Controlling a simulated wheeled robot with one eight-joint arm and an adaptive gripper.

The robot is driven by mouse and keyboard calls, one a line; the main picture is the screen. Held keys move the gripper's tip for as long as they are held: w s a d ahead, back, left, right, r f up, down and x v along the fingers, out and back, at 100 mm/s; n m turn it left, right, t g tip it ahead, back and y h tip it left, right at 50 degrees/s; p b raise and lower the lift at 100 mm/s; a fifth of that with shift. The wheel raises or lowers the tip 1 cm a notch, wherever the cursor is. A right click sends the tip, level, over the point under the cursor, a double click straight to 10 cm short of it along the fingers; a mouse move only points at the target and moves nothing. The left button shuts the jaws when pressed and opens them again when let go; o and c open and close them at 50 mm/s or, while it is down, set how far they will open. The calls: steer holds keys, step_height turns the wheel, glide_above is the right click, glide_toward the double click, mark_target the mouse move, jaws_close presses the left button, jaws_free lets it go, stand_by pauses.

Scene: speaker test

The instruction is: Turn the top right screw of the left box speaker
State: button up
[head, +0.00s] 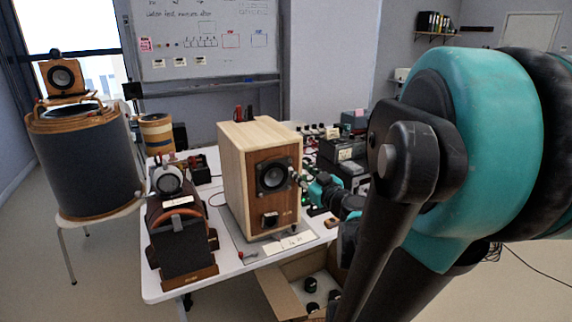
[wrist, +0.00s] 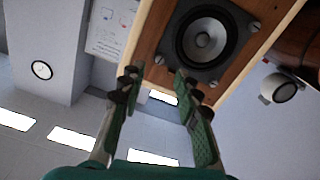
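The wooden box speaker (head: 247,170) stands upright on the table in the head view, its round black driver (head: 272,174) facing me. My gripper (head: 299,179) is at the right edge of its front. The wrist view shows the speaker front (wrist: 150,40) upside down, with screws at the corners of the driver's square plate. The top right screw (wrist: 159,60) appears at the plate's lower left there, just beyond and between my fingertips. My gripper (wrist: 158,84) is open, its green-padded fingers apart with nothing between them. Whether a finger touches the speaker I cannot tell.
An open cardboard box (head: 285,293) is below the front edge.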

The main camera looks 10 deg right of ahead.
mark_target(290, 161)
steer(key=shift+x, duration=2.95)
steer(key=shift+c, duration=0.6)
jaws_close()
